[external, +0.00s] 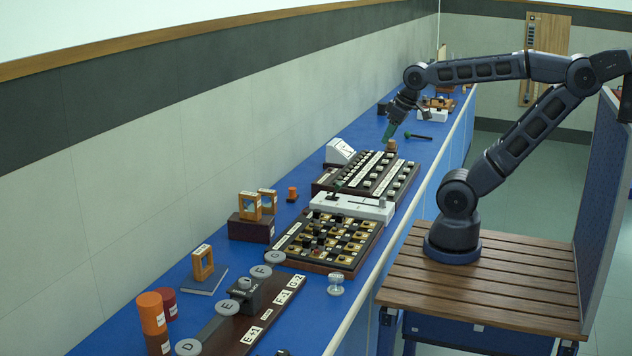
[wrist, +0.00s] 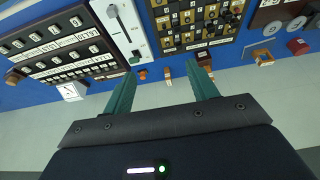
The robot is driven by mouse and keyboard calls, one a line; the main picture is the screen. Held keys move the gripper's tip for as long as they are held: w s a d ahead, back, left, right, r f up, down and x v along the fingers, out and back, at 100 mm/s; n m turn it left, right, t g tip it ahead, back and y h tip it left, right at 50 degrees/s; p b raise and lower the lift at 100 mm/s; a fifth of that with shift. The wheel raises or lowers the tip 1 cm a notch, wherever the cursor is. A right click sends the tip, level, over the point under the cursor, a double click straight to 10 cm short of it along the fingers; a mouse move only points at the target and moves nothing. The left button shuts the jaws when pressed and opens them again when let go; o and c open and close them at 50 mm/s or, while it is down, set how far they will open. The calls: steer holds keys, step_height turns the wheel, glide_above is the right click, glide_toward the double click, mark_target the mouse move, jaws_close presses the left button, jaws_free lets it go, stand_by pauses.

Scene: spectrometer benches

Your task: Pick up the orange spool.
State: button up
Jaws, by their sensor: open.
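Two small orange round pieces stand on the blue bench, and I cannot tell for sure which is the spool. One brownish-orange piece (external: 391,145) is beyond the button panel, just below and right of my gripper (external: 388,133) in the external view; it appears at the left edge of the wrist view (wrist: 14,77). A brighter orange piece (external: 292,194) with a dark lower part stands near the wall; it shows between the fingers in the wrist view (wrist: 142,74). My gripper (wrist: 163,85) is open, with green fingers and nothing between them. It is above the bench.
The button panel (external: 369,172), white slider unit (external: 352,206) and gold-and-black board (external: 330,238) fill the bench's middle. A white wedge (external: 340,151) and orange frames (external: 250,205) stand near the wall. A green-headed tool (external: 418,136) lies near the gripper. A large orange cylinder (external: 151,313) stands nearer the camera.

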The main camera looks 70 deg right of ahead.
steer(key=shift+w, duration=0.1)
steer(key=n+g+h, duration=0.4)
steer(key=n+h, duration=0.1)
steer(key=n, duration=1.4)
glide_above(292, 188)
steer(key=a, duration=0.4)
step_height(292, 188, down, 24)
steer(key=x, duration=0.5)
steer(key=shift+d, duration=0.1)
steer(key=shift+y, duration=0.3)
steer(key=shift+x, duration=2.7)
steer(key=shift+s, duration=0.3)
steer(key=c, duration=1.1)
